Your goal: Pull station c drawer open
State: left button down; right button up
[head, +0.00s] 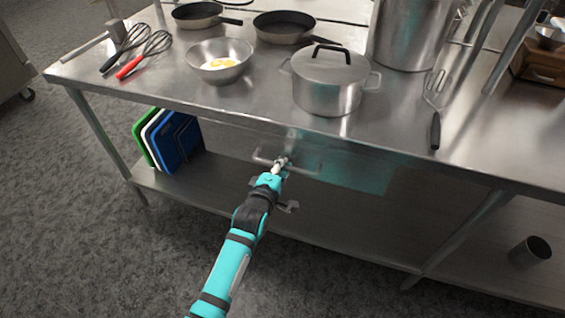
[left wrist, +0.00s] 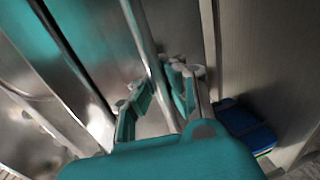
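The station's drawer front (head: 345,168) is a steel panel under the worktop edge, with a teal reflection on it. It looks closed or nearly so. Its bar handle (head: 304,172) runs sideways across the front. My left gripper (head: 281,162) is at the handle, left of its middle. In the left wrist view the handle bar (left wrist: 143,38) passes between the two fingers of my left gripper (left wrist: 160,88). The fingers stand apart with small gaps beside the bar, so it looks open around it. My right gripper is not in view.
On the steel worktop (head: 250,97) stand a lidded pot (head: 328,85), a bowl (head: 218,62), pans and whisks. A spatula (head: 435,105) lies at the right. Cutting boards (head: 165,138) stand on the lower shelf (head: 225,182). The floor in front is clear.

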pick_arm(q)
jog(key=f+p+v, duration=0.2)
jog(key=p+v, duration=0.2)
jog(key=v, duration=0.6)
jog(key=s+f+p+v, duration=0.1)
jog(key=p+v, duration=0.3)
jog(key=v, duration=0.6)
jog(key=f+p+v, duration=0.3)
jog(key=p+v, duration=0.1)
jog(key=v, duration=0.6)
jog(key=shift+s+a, duration=0.4)
jog(key=shift+s, duration=0.15)
jog(key=c, duration=1.3)
grip_release()
jog(key=shift+c, duration=0.2)
jog(key=v, duration=1.2)
jog(key=shift+f, duration=0.2)
jog(key=shift+f, duration=0.1)
